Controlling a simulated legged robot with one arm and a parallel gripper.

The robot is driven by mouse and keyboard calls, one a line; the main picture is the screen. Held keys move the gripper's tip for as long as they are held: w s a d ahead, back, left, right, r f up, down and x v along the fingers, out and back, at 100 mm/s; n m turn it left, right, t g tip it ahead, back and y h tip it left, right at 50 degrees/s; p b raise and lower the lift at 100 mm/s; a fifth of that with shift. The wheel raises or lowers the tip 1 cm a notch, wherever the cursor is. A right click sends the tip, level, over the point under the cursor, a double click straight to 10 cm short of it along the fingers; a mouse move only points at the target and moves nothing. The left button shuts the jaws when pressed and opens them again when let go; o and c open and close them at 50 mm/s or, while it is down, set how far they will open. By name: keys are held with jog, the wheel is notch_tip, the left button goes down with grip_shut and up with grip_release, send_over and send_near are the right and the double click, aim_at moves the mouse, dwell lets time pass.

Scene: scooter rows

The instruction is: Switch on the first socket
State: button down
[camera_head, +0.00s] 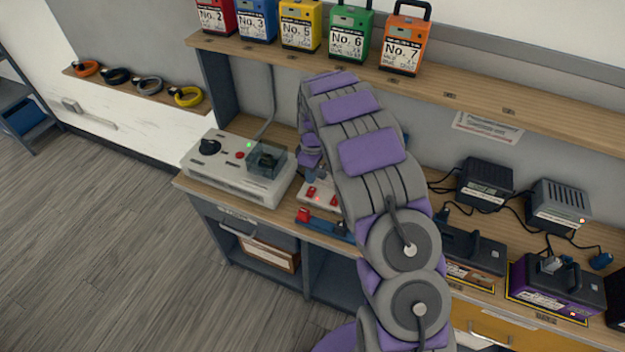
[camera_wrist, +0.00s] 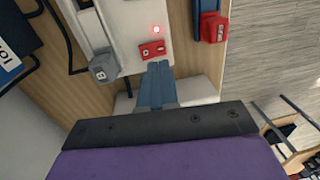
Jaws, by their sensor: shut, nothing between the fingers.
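A white socket strip (camera_head: 318,197) with red rocker switches lies on the bench, partly hidden behind my arm in the head view. In the wrist view, the strip (camera_wrist: 128,20) shows one red switch (camera_wrist: 152,50) with a lit red lamp (camera_wrist: 156,29) beside it. A grey plug (camera_wrist: 104,66) is close to that switch. My gripper (camera_wrist: 157,66) is shut and empty, its blue-grey fingertips just short of the red switch in the picture. I cannot tell whether they touch it. The switch's position is unclear.
A grey control box (camera_head: 240,165) with a black knob and clear cover stands left of the strip. A red block on a blue bar (camera_wrist: 213,28) lies beside the strip. Chargers (camera_head: 485,182) and cased batteries (camera_head: 555,285) crowd the right. Numbered packs (camera_head: 347,32) stand on the shelf above.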

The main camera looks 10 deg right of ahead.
notch_tip(320, 180, up, 8)
jog(key=a+r+p, duration=0.1)
jog(key=s+d+r+m, duration=0.1)
jog(key=s+r+m, duration=0.2)
jog(key=s+r, duration=0.45)
jog(key=s+d+r+m, duration=0.1)
jog(key=s+r+m, duration=0.3)
jog(key=s, duration=0.7)
jog(key=s+r+m, duration=0.2)
jog(key=s+m, duration=0.1)
jog(key=s, duration=2.2)
jog(key=shift+a+r+m+g+h, duration=0.3)
jog(key=shift+a+m+g, duration=0.05)
jog(key=shift+m+g, duration=0.05)
